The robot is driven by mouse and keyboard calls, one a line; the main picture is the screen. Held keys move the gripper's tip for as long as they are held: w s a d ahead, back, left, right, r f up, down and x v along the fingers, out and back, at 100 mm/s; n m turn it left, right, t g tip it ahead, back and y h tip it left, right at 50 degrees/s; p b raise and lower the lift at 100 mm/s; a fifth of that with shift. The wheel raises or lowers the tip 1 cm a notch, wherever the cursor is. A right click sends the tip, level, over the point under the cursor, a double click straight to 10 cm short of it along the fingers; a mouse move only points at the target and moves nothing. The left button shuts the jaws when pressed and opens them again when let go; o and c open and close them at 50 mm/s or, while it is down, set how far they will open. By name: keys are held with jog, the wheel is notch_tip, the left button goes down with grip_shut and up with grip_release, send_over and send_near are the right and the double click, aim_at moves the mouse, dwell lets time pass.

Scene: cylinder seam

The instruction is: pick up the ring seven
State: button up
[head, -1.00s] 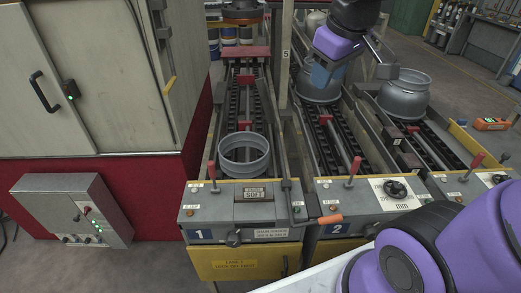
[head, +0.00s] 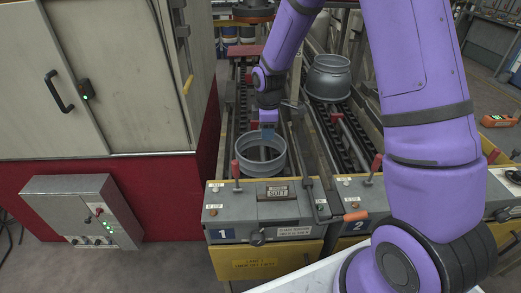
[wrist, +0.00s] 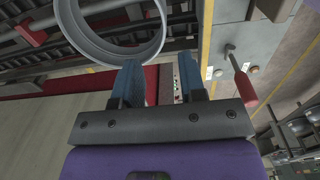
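A grey, open-topped metal ring (head: 261,166) stands on lane 1, near the front panel; I can read no number on it. My gripper (head: 268,131) is at the ring's far rim in the head view. In the wrist view the ring (wrist: 92,49) lies just beyond the fingertips, at upper left. My gripper (wrist: 159,64) is open there, with two blue fingers apart and nothing held between them. The left fingertip overlaps the ring's rim in the picture; I cannot tell whether it touches.
A grey necked vessel (head: 328,78) stands on lane 2. Red-knobbed levers (head: 236,170) rise from the front panel (head: 288,213). A guide rail runs between the lanes. A pale cabinet (head: 95,80) stands at left, with a control box (head: 82,212) below it.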

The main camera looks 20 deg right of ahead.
jog(key=n, duration=0.1)
send_over(264, 163)
notch_tip(264, 163, down, 9)
jog(key=shift+w+d, duration=0.15)
jog(key=shift+f, duration=3.2)
grip_shut()
